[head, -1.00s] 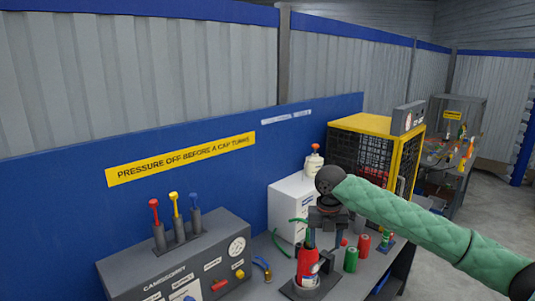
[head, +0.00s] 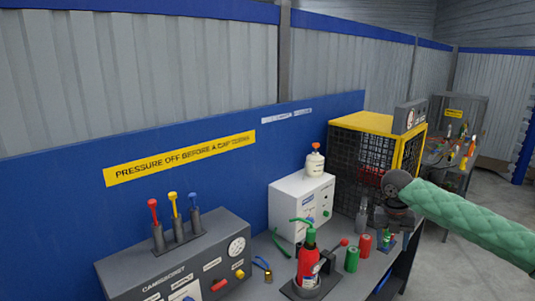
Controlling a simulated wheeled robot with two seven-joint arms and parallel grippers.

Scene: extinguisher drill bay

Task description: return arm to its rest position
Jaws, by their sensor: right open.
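My right arm, in a green quilted sleeve, comes in from the right in the head view. Its gripper (head: 378,230) hangs open and empty over the right end of the bench, near the yellow-framed cage. A red extinguisher (head: 308,268) with a green top and hose stands upright in a dark holder on the bench, to the left of the gripper and apart from it. My left gripper is out of view.
A green canister (head: 351,259) and a red canister (head: 364,245) stand close to the gripper. Behind are a white box (head: 290,208) with a cream bottle (head: 314,163) on top and a yellow cage (head: 372,123). A grey control panel (head: 175,262) fills the bench's left.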

